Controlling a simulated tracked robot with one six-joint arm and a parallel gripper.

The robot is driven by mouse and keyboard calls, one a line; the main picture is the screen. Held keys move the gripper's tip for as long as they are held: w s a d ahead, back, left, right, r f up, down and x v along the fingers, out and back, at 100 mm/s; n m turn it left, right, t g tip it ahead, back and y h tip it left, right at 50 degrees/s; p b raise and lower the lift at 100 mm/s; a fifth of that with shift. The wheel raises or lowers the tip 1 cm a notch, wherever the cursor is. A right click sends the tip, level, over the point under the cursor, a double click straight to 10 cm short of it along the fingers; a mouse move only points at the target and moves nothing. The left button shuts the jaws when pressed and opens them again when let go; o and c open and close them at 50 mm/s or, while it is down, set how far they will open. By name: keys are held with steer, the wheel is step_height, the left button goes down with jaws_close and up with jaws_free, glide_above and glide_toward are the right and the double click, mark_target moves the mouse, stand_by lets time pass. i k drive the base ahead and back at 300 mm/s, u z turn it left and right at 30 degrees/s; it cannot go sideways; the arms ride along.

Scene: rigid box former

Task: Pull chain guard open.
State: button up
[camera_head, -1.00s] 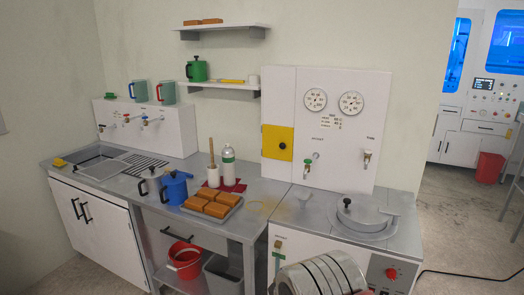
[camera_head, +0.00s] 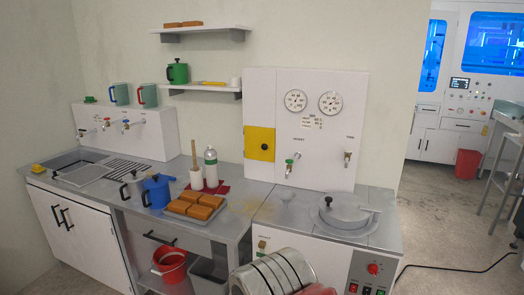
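No part is clearly a chain guard. A yellow square panel (camera_head: 260,144) with a round black knob (camera_head: 264,147) sits flush on the lower left of the white upright cabinet (camera_head: 333,165); it looks shut. I cannot tell if it is the guard. A ribbed grey cylinder (camera_head: 272,273), seemingly part of my arm, rises at the bottom edge in front of the lower machine. My gripper does not show, so its fingers and any hold are hidden.
A round lidded vessel (camera_head: 346,214) stands on the grey worktop right of centre. A tray of brown blocks (camera_head: 195,205), a blue jug (camera_head: 157,190) and a white bottle (camera_head: 211,168) crowd the left counter. A black cable crosses the floor at right.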

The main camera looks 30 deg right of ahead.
mark_target(260, 142)
steer(key=z, duration=0.05)
steer(key=i, duration=1)
steer(key=u, duration=0.05)
